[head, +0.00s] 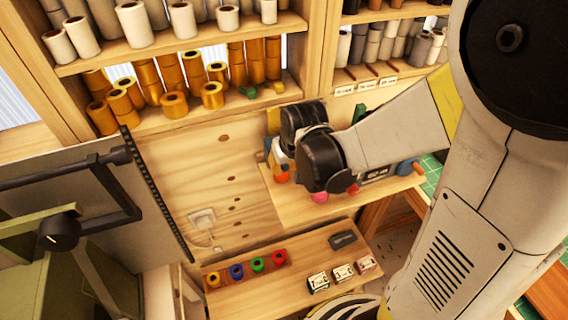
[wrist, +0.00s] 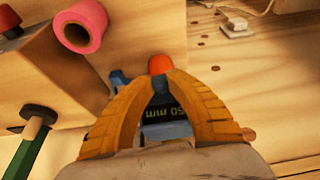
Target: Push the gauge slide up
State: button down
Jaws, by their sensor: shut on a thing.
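In the wrist view my gripper (wrist: 160,78) has two orange ribbed fingers, with their tips together at an orange-red knob (wrist: 160,63). I take this knob to be the gauge slide's; the fingers are shut on it. Behind and between the fingers is a dark gauge body with a "50 mm" label (wrist: 160,111) and a blue part (wrist: 119,78) at its left. The fingers hide much of the gauge. In the head view my dark wrist covers most of the gripper and gauge above the wooden shelf (head: 290,205).
A pink roll (wrist: 97,20) lies left of my fingers, and a green-handled tool (wrist: 27,150) is at the lower left. A white wall socket (head: 201,218) is on the panel. Coloured rolls (head: 257,264) stand on the lower shelf; gold foil rolls (head: 174,105) fill the rack above.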

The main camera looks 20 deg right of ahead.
notch_tip(320, 180, up, 8)
jog(key=p, duration=0.5)
jog(key=shift+p, duration=0.35)
jog(key=c, duration=1.3)
grip_release()
jog(key=shift+o, duration=0.2)
jog(key=v, duration=1.2)
jog(key=shift+f+b, duration=0.1)
jog(key=shift+b, duration=0.2)
